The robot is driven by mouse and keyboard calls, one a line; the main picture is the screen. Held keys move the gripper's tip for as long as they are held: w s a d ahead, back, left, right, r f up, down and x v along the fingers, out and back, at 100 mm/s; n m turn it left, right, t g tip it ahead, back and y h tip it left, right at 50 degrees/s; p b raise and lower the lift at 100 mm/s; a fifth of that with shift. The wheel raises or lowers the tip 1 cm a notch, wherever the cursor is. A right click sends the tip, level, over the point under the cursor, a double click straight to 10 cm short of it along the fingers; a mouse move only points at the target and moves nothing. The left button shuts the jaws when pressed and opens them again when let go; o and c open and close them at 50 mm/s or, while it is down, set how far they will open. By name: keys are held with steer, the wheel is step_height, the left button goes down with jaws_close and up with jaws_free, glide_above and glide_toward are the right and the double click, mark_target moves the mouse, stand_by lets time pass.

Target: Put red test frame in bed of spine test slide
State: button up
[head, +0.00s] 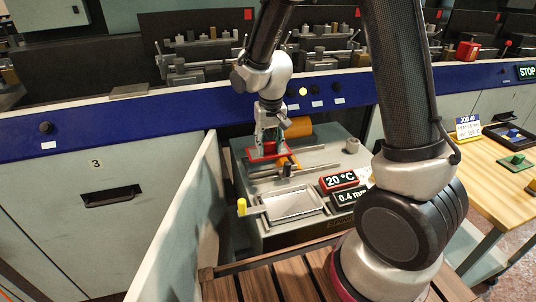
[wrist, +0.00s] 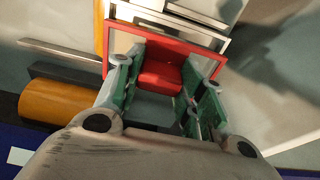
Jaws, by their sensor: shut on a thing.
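My gripper (head: 268,142) is shut on the red test frame (head: 262,157), held over the back left part of the grey machine. In the wrist view the red frame (wrist: 178,29) has a red block (wrist: 160,74) in the middle, between the green finger pads of my gripper (wrist: 165,78). What looks like the spine test slide (head: 292,205), a pale rectangular bed with a raised rim and a yellow-tipped handle (head: 241,207), lies at the machine's front left. The bed looks empty. A pale metal frame edge (wrist: 150,14) shows just beyond the red frame; whether they touch is unclear.
An orange roller (head: 299,127) stands behind my gripper and also shows in the wrist view (wrist: 55,103). Labels reading 20 °C (head: 339,181) and 0.4 mm (head: 350,197) stand right of the bed. A grey panel (head: 184,215) rises left of the machine. A wooden table (head: 480,180) is at the right.

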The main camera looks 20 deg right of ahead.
mark_target(269, 151)
steer(key=shift+f, duration=2)
steer(key=shift+f, duration=0.15)
steer(key=o, duration=1)
step_height(269, 151, up, 12)
steer(key=s, duration=0.2)
steer(key=s+d+r+t, duration=0.2)
steer(key=s+d+r, duration=0.8)
steer(key=r, duration=0.1)
steer(key=s+d+r, duration=0.1)
steer(key=s+d, duration=0.1)
steer(key=s, duration=0.4)
steer(key=s+d+r, duration=0.2)
steer(key=s+d, duration=0.1)
steer(key=s, duration=0.3)
steer(key=shift+t, duration=0.4)
